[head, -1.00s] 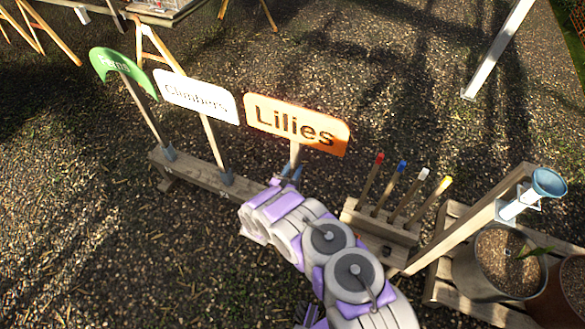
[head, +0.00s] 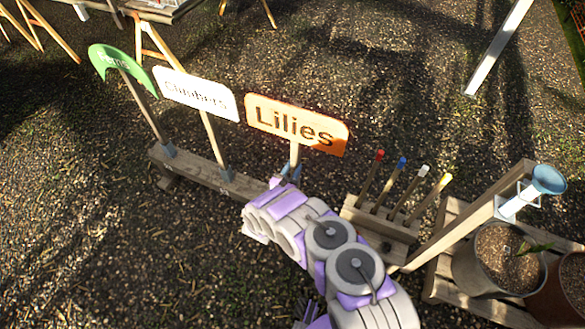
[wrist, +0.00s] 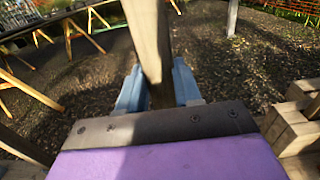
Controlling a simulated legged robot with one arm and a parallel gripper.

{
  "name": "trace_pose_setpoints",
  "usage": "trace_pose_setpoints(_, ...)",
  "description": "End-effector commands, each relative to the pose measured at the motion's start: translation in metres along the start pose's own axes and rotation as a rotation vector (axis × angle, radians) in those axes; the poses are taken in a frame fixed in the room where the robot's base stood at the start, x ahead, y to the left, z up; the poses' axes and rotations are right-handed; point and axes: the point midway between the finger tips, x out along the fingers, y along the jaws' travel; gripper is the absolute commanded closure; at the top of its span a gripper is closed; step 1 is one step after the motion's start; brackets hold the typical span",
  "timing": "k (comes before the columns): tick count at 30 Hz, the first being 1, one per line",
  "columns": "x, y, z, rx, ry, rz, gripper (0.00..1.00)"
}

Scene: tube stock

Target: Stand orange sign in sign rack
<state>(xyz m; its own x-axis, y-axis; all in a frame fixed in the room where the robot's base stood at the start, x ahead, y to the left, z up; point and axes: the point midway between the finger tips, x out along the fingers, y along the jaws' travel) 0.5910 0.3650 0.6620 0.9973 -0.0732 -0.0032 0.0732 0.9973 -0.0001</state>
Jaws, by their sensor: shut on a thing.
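The orange "Lilies" sign (head: 297,125) stands upright at the right of the white sign in the head view. My gripper (head: 291,171) is shut on its wooden post (wrist: 151,40), and the blue fingers (wrist: 157,88) flank the post in the wrist view. The sign rack (head: 195,172) is a low wooden beam holding the green "Ferns" sign (head: 122,68) and the white "Climbers" sign (head: 197,95) in grey-blue sockets. The post's lower end and the rack's right end are hidden behind my gripper and arm, so I cannot tell whether the post is seated.
A wooden block (head: 380,222) with several colour-tipped stakes stands right of my arm. Further right are a slanted wooden post with a blue funnel (head: 548,180) and a plant pot (head: 497,262) on a slatted pallet. Open gravel lies behind the signs.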

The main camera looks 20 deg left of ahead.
Motion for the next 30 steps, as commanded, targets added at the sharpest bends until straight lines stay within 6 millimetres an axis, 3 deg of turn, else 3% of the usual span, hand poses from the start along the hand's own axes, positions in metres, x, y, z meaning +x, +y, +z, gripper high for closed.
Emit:
trace_pose_setpoints(5, 0.0, 0.0, 0.001, 0.0, -0.002, 0.0, 1.0)
trace_pose_setpoints(6, 0.0, 0.0, 0.001, 0.0, -0.002, 0.0, 0.65)
trace_pose_setpoints(15, 0.0, 0.0, 0.0, -0.001, 0.0, 0.0, 0.37)
trace_pose_setpoints(24, -0.003, 0.0, -0.001, -0.002, 0.001, 0.0, 0.37)
trace_pose_setpoints(30, -0.027, 0.001, 0.0, -0.004, 0.002, 0.002, 0.37)
